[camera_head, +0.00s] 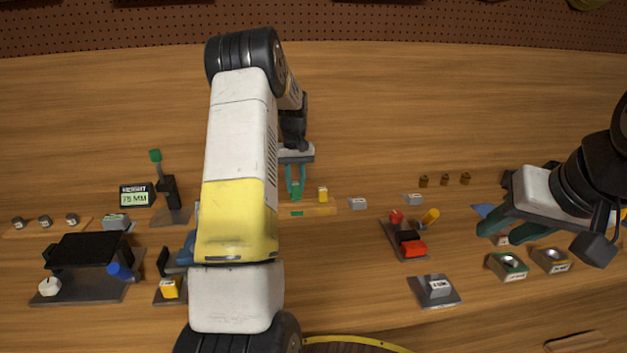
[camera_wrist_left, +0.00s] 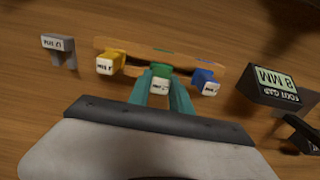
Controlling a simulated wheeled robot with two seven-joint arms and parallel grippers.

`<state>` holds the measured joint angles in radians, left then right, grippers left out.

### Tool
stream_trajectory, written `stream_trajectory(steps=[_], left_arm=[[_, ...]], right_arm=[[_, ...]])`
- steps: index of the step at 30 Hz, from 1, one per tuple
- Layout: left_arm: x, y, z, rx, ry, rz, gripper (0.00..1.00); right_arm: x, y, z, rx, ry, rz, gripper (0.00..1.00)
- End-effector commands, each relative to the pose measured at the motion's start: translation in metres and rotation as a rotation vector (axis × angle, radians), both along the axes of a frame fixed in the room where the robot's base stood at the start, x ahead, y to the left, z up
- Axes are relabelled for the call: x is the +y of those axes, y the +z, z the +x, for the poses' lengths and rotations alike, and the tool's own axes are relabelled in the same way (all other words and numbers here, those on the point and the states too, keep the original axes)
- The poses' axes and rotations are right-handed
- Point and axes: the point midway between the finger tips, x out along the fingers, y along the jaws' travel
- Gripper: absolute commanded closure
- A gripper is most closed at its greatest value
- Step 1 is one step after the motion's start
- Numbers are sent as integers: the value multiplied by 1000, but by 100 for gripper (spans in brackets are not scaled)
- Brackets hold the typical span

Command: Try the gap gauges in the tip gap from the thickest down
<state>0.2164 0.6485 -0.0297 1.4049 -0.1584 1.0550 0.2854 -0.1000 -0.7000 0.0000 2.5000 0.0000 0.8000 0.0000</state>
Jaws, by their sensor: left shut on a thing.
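My left gripper (camera_head: 295,190) is shut on the green gap gauge (camera_wrist_left: 161,80), whose white label faces the left wrist camera. The green gauge is at the wooden gauge rack (camera_head: 325,211); I cannot tell whether it is seated or lifted. The yellow gauge (camera_head: 323,194) stands at the rack just right of the green one in the head view. The blue gauge (camera_wrist_left: 206,82) is on the other side in the left wrist view; my arm mostly hides it in the head view. My right gripper (camera_head: 500,231) is open and appears empty. I cannot make out the tip gap.
A display reading 75 MM (camera_head: 136,195) stands at the left. Grey labelled blocks (camera_head: 358,203), a red-and-black fixture (camera_head: 406,238) and ring blocks (camera_head: 507,266) lie to the right. A round yellow-rimmed thing (camera_head: 355,339) shows at the front. The back is clear.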

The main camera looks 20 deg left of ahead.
Motion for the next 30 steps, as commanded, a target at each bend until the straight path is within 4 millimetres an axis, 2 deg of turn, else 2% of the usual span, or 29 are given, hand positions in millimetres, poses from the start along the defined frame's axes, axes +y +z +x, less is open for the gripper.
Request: stream_trajectory(steps=[30], left_arm=[[0, -13, 0, 0, 1, 0, 100]], right_arm=[[0, 0, 0, 0, 0, 0, 64]])
